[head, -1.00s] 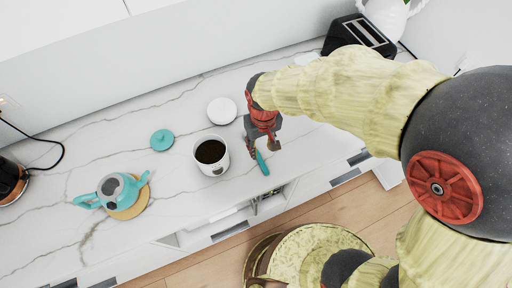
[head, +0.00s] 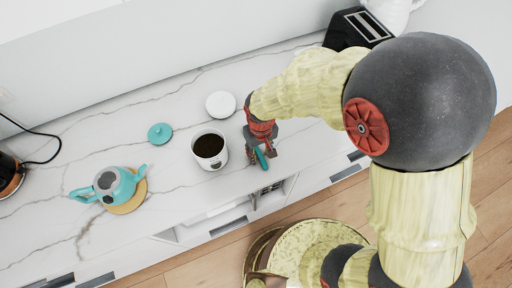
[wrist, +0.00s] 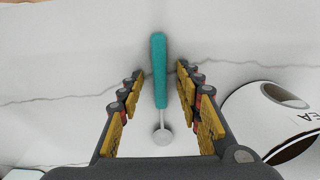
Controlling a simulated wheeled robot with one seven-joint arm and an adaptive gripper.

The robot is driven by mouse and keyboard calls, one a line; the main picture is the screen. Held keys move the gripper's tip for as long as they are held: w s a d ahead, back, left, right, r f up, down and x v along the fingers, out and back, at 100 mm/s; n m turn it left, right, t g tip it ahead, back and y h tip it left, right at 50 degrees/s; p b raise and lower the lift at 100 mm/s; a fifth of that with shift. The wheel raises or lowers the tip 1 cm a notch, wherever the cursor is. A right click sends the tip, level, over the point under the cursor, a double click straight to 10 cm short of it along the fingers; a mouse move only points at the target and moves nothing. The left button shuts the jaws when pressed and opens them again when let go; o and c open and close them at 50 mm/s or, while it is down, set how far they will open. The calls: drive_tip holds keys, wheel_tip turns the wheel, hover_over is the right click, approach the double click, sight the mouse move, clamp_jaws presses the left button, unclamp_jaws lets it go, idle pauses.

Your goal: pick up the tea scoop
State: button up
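The tea scoop has a teal handle (wrist: 159,70) and a small round pale bowl (wrist: 163,136). It lies on the marble counter, and its teal handle also shows in the head view (head: 262,159). My gripper (wrist: 160,74) is open over the scoop, with one finger on each side of the handle and a visible gap on both sides. In the head view my gripper (head: 261,153) is low at the counter, right of the white canister. The scoop's bowl is hidden there by the gripper.
The white canister (head: 210,164) with dark contents stands close left of my gripper; it also shows in the wrist view (wrist: 257,118). A white lid (head: 220,104) lies behind it. A teal lid (head: 160,133), teal teapot (head: 116,184) and black toaster (head: 358,29) are farther off.

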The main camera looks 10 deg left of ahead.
drive_tip(key=shift+c, duration=0.8)
clamp_jaws()
drive_tip(key=shift+r, duration=0.15)
